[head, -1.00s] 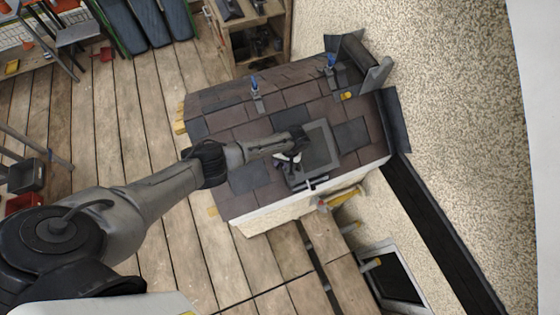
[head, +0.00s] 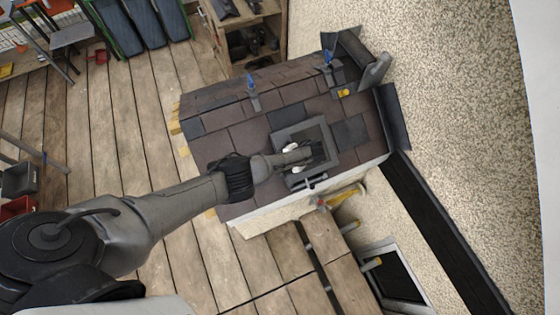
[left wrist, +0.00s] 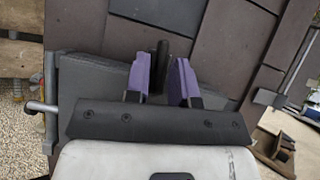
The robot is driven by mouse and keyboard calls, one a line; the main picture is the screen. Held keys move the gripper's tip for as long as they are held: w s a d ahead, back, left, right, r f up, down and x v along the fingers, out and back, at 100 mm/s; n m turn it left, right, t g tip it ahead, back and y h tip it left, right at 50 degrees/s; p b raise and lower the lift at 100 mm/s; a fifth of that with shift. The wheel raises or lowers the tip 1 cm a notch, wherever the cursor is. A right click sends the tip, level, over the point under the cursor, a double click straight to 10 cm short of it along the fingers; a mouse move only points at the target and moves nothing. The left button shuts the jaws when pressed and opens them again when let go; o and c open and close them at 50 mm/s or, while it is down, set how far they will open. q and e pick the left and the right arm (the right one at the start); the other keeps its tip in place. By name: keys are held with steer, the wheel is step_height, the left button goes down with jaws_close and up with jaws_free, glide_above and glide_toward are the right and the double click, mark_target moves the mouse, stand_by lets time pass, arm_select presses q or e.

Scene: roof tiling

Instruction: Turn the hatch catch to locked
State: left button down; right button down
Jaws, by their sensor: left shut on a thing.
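The grey roof hatch (head: 300,127) is set among the brown and dark tiles of the small roof. My left gripper (head: 303,157) is over the hatch, its arm reaching in from the left. In the left wrist view the purple fingertips of my left gripper (left wrist: 160,80) stand on either side of a black upright catch (left wrist: 160,55), shut on it. The grey hatch panel (left wrist: 95,75) lies beneath. The catch's base is hidden by the gripper, and I cannot tell its locked or unlocked position. My right gripper is not in view.
A bar with a crosspiece (head: 312,182) sits at the hatch's near edge. Blue-topped clamps (head: 252,84) stand on the upper roof. A yellow object (head: 344,94) lies near the ridge end. The plank floor (head: 150,150) is largely clear.

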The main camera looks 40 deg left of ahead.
arm_select(q)
steer(key=shift+d+m+y, duration=0.1)
steer(key=shift+m+y, duration=0.2)
steer(key=shift+m, duration=0.3)
steer(key=shift+f, duration=0.1)
steer(key=c, duration=1.2)
jaws_free()
steer(key=v, duration=1.3)
steer(key=shift+d+r, duration=0.3)
steer(key=shift+d, duration=0.05)
